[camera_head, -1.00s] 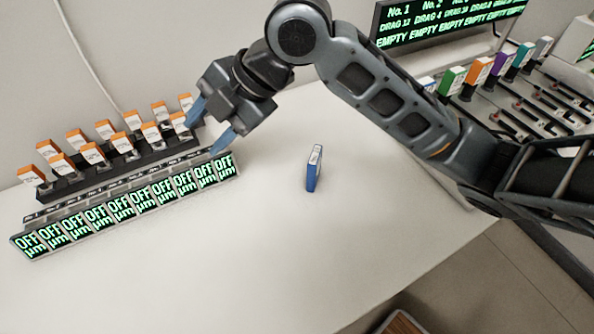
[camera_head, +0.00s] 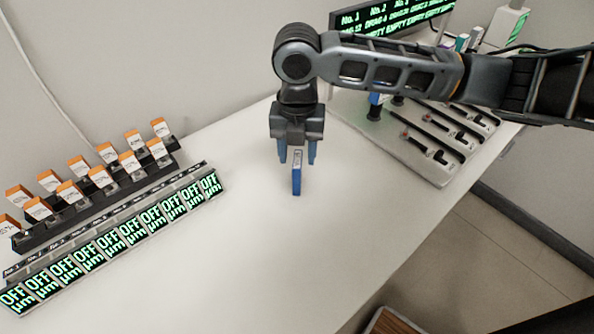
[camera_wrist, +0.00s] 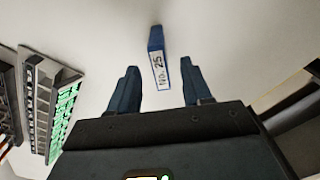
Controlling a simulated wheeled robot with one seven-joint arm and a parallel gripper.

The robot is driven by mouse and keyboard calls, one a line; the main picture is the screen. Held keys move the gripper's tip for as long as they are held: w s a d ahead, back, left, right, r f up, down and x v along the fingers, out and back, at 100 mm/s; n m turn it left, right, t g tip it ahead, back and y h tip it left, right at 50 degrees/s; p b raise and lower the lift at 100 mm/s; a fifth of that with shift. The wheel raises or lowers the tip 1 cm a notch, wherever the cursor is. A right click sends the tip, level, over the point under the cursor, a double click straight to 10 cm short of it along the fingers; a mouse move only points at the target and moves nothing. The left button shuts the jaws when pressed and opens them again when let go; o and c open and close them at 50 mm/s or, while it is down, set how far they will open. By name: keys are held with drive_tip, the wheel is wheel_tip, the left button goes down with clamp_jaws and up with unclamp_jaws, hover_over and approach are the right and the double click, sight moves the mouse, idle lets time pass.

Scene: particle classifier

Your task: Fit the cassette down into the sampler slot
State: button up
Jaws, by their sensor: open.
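The blue cassette (camera_head: 297,181) stands upright on the white table, with a white label on its narrow side. In the wrist view the cassette (camera_wrist: 157,60) shows the label "No. 25" and lies just beyond the fingertips, roughly centred between them. My gripper (camera_head: 298,160) points down over the table, open and empty, just behind and above the cassette. Its two blue fingers (camera_wrist: 161,78) are apart with nothing between them. The sampler is the row of units (camera_head: 110,245) with green "OFF µm" displays at the left. I cannot make out which slot is meant.
A dark rack (camera_head: 95,205) with several orange-topped white pieces stands behind the displays. A grey plate (camera_head: 400,150) with several slotted tracks is at the right, under my arm. A black screen (camera_head: 395,22) stands behind.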

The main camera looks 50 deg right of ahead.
sight(297, 159)
drive_tip(key=shift+f, duration=1.7)
clamp_jaws()
